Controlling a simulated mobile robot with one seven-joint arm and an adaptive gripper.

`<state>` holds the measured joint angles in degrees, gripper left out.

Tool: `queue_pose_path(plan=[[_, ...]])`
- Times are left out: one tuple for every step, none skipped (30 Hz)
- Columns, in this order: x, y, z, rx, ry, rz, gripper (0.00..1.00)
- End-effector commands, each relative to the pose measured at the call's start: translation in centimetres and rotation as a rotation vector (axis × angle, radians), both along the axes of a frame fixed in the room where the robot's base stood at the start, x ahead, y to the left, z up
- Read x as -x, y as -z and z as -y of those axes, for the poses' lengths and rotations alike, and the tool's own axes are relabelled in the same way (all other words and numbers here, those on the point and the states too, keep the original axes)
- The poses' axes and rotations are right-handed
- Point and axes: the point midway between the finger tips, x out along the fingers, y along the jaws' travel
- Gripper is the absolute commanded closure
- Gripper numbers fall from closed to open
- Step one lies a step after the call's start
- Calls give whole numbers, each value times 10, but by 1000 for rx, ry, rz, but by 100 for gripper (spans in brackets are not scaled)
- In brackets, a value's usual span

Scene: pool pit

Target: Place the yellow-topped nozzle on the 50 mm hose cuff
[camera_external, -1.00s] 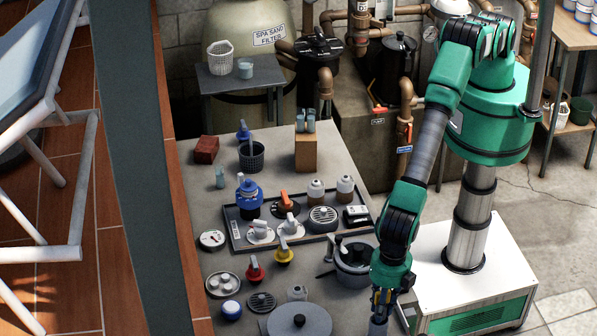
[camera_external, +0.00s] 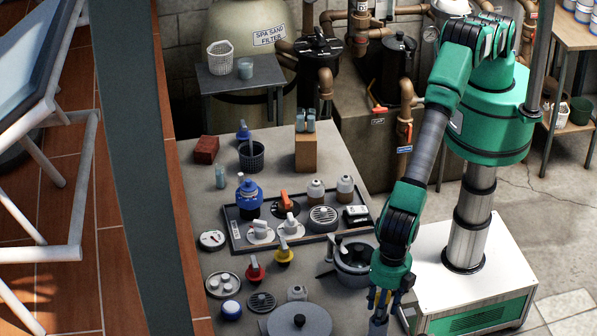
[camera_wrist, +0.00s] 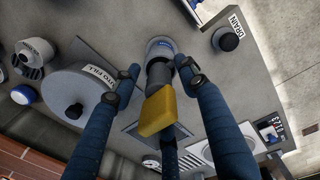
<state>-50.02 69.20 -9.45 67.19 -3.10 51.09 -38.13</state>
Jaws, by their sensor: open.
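The yellow-topped nozzle (camera_wrist: 157,112) stands between the fingers of my gripper (camera_wrist: 158,70) in the wrist view, its yellow wedge end toward the camera. My gripper is open, with a finger apart on each side of the nozzle. In the external view my gripper (camera_external: 381,303) is low at the bottom edge, with yellow showing between its fingers and the grey cuff (camera_external: 378,328) below, partly cut off.
A large round grey lid (camera_external: 299,322), a yellow-handled valve (camera_external: 283,251) and a red one (camera_external: 255,270) lie farther left. A black tray (camera_external: 235,243) holds several fittings. A drain knob (camera_wrist: 229,38) is near the bench edge.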

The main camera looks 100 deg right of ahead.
Motion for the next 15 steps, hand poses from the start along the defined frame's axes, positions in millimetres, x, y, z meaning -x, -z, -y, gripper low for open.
queue_pose_path(plan=[[0,-3,0,0,0,0,57],[0,-4,-1,-1,0,1,57],[0,-6,-1,-1,0,1,57],[0,-8,-1,-1,0,1,57],[0,-10,-1,-1,0,1,57],[0,-14,-1,-2,0,1,57],[0,-17,-1,-2,0,2,57],[0,-21,-1,-2,0,2,57],[1,-25,-1,-2,0,2,57],[1,-28,-1,-2,0,1,57],[1,-33,-1,-2,0,2,57],[1,-39,-1,-2,0,2,57],[2,-43,-1,-2,0,2,57],[2,-47,-1,-2,0,2,57],[2,-53,-1,-2,0,2,57]])
